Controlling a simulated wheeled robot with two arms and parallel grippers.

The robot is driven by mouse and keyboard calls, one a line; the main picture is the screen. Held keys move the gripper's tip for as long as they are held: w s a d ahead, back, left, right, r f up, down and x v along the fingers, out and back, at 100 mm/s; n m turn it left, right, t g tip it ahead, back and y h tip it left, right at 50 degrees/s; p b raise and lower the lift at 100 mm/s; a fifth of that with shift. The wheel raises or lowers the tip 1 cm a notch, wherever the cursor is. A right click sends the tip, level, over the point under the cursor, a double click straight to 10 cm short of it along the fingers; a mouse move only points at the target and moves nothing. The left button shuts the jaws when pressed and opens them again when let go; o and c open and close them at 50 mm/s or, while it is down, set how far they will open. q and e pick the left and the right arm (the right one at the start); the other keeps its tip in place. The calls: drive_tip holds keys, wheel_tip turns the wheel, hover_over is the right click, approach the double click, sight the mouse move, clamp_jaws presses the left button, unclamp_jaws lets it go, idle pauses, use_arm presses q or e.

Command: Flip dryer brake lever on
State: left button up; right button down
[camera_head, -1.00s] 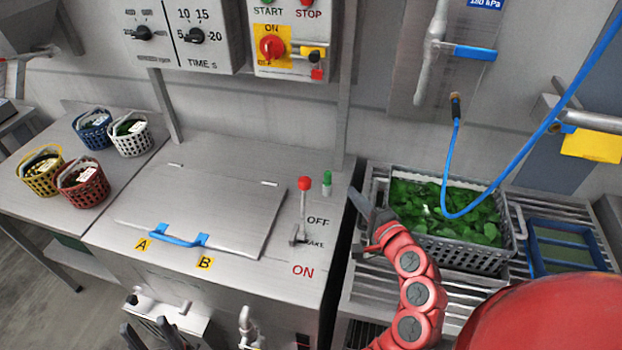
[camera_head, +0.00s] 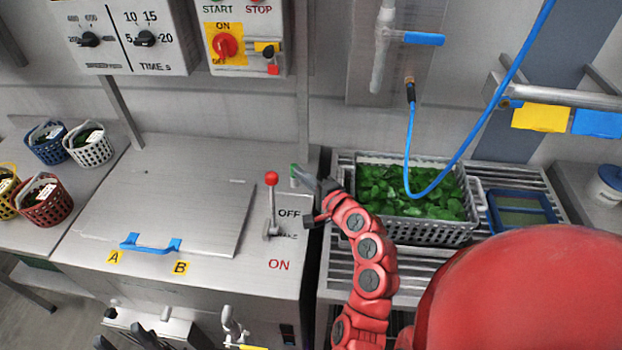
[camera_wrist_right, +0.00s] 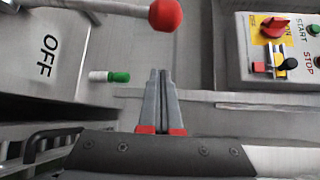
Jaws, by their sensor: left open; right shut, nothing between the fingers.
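The brake lever (camera_head: 271,205) stands upright on the dryer's top (camera_head: 190,260), with a red ball knob above a metal stem. OFF is printed beside its stem and a red ON nearer the front edge. In the right wrist view the red knob (camera_wrist_right: 165,14) is at the top, above my right gripper (camera_wrist_right: 161,72). My right gripper (camera_head: 318,184) is shut and empty, to the right of the lever and apart from it. My left gripper (camera_head: 122,342) is at the bottom left of the head view, open, only partly in frame.
A green-tipped peg (camera_head: 294,174) stands just behind the lever, close to my right fingers. The closed lid (camera_head: 170,200) with a blue handle (camera_head: 150,243) lies left. A crate of greens (camera_head: 400,233) sits right, with a blue hose (camera_head: 410,140) hanging over it.

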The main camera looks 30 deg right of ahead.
drive_tip(key=a+p, duration=0.1)
drive_tip(key=a, duration=0.1)
drive_tip(key=w+a+p, duration=0.1)
drive_tip(key=a, duration=0.1)
drive_tip(key=shift+w+r+p, duration=0.15)
drive_tip(key=shift+p, duration=0.25)
